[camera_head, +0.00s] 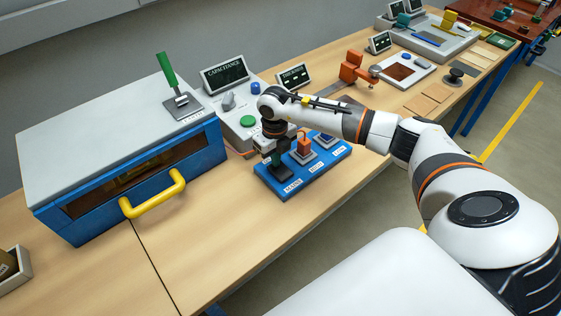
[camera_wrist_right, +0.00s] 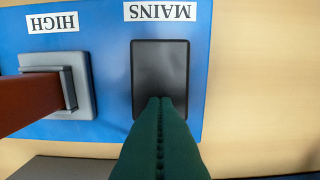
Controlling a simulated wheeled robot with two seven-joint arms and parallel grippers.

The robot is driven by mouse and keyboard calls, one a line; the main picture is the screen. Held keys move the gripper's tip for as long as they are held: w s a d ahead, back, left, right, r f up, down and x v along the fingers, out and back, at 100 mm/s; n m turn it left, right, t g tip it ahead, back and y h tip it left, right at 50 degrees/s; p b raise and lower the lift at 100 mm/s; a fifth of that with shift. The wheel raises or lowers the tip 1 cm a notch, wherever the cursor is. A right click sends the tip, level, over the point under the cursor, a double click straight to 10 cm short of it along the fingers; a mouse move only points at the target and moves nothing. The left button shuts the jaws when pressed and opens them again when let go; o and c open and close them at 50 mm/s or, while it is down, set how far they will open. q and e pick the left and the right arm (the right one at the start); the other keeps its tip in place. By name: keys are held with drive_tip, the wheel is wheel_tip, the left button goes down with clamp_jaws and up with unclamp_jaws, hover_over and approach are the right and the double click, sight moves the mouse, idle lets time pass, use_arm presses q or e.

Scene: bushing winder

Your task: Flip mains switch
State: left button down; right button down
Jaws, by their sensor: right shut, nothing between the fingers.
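The blue switch panel (camera_head: 262,184) lies on the bench, with a label reading MAINS (camera_head: 293,186) at its left end. In the right wrist view the mains switch (camera_wrist_right: 160,65) is a flat black rectangle beside the upside-down MAINS label (camera_wrist_right: 160,12). My right gripper (camera_wrist_right: 162,103) has dark green fingers, shut together and empty. Their tips overlap the lower edge of the black rectangle; I cannot tell whether they touch it. In the head view my right gripper (camera_head: 278,171) points down over the panel's left end and hides most of the mains switch. My left gripper is not in view.
The HIGH switch (camera_wrist_right: 30,98), with a red lever and grey base, stands close beside the mains switch. A grey-topped blue cabinet (camera_head: 110,132) with a yellow handle (camera_head: 153,195) stands left. Bench in front of the panel is clear.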

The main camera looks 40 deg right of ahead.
drive_tip(key=shift+f, duration=0.2)
drive_tip(key=shift+r+p, duration=2.15)
drive_tip(key=shift+r, duration=1.4)
